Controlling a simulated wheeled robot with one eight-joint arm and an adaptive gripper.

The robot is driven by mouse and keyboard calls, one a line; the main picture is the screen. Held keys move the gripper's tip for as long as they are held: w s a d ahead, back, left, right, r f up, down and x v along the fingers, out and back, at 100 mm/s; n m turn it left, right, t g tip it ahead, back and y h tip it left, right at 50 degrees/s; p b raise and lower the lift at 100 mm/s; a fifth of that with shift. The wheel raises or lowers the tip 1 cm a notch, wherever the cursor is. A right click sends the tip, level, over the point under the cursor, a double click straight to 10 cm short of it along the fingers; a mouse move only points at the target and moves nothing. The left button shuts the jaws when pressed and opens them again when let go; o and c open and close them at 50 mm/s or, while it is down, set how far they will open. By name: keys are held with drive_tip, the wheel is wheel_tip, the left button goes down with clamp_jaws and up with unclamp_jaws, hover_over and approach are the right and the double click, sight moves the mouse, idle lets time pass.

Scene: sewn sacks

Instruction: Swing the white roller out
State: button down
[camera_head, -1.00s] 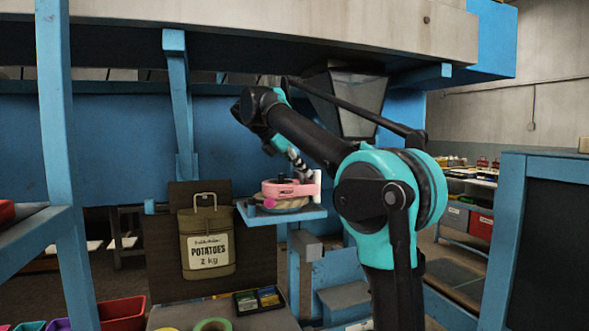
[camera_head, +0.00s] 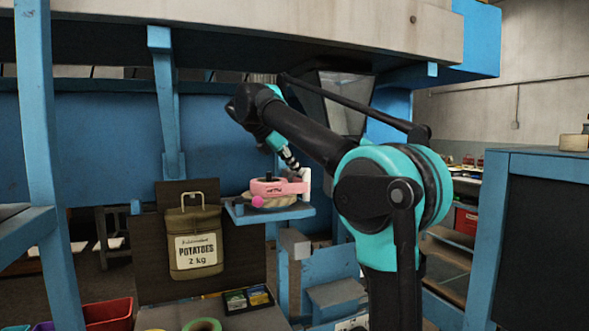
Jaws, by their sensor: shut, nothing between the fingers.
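The white roller (camera_head: 306,183) is a short upright cylinder at the right end of a pink arm (camera_head: 272,187). The pink arm lies over a round tan disc (camera_head: 262,200) on a small blue shelf (camera_head: 270,215), with a black knob on top and a magenta ball at its front left. My gripper (camera_head: 294,166) points down from the upper left, just left of the roller and above the pink arm. It is shut with nothing in it. Its tips are small here, and I cannot tell whether they touch the roller or pink arm.
An olive sack (camera_head: 195,240) labelled POTATOES 2 kg hangs on a dark board left of the shelf. Below are a green tape roll (camera_head: 202,325) and a black tray (camera_head: 247,300). A blue post (camera_head: 40,160) stands at left, a blue-framed cabinet (camera_head: 530,235) at right.

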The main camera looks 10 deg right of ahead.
drive_tip(key=shift+s+d+n+t+y, duration=0.1)
drive_tip(key=shift+d+n+t+y, duration=0.5)
drive_tip(key=shift+d+n, duration=0.55)
drive_tip(key=shift+w+d+n+t+y, duration=0.15)
drive_tip(key=shift+w+d+n+t, duration=0.15)
drive_tip(key=shift+d, duration=0.35)
drive_tip(key=shift+w+d+n+t+y, duration=0.1)
drive_tip(key=shift+w+d+n+y, duration=0.1)
drive_tip(key=shift+d+n, duration=0.35)
drive_tip(key=shift+w+d+n+t+y, duration=0.15)
drive_tip(key=shift+w+d+n+t, duration=0.1)
drive_tip(key=shift+d, duration=0.5)
